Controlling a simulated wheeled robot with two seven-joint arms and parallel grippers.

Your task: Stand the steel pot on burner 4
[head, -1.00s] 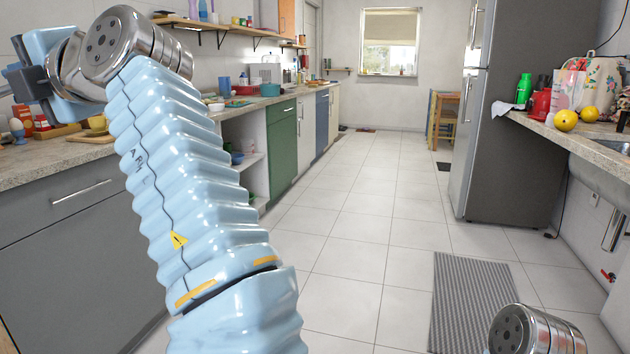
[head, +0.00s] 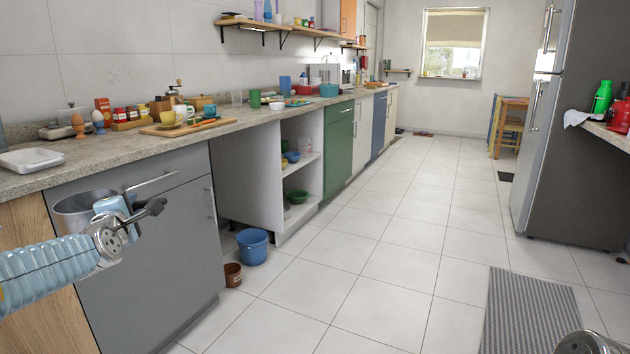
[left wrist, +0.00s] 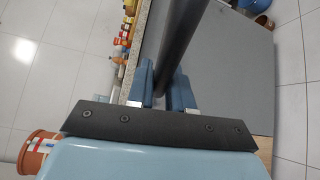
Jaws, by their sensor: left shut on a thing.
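The steel pot (head: 72,213) shows at the lower left in the head view, in front of the grey cabinet and below the counter top. Its rim faces up. My left gripper (head: 108,206) is at the pot's right side, shut on it, and hides part of its wall. In the left wrist view, the fingers (left wrist: 165,88) close on a dark, upright strip, which looks like part of the pot. No burner shows in either view.
The counter (head: 60,178) runs along the left, with a white tray (head: 30,160), egg cups, jars and a cutting board (head: 190,127). A blue bucket (head: 252,247) and a brown pot (head: 233,275) stand on the floor. A grey mat (head: 530,310) lies at right. The middle floor is clear.

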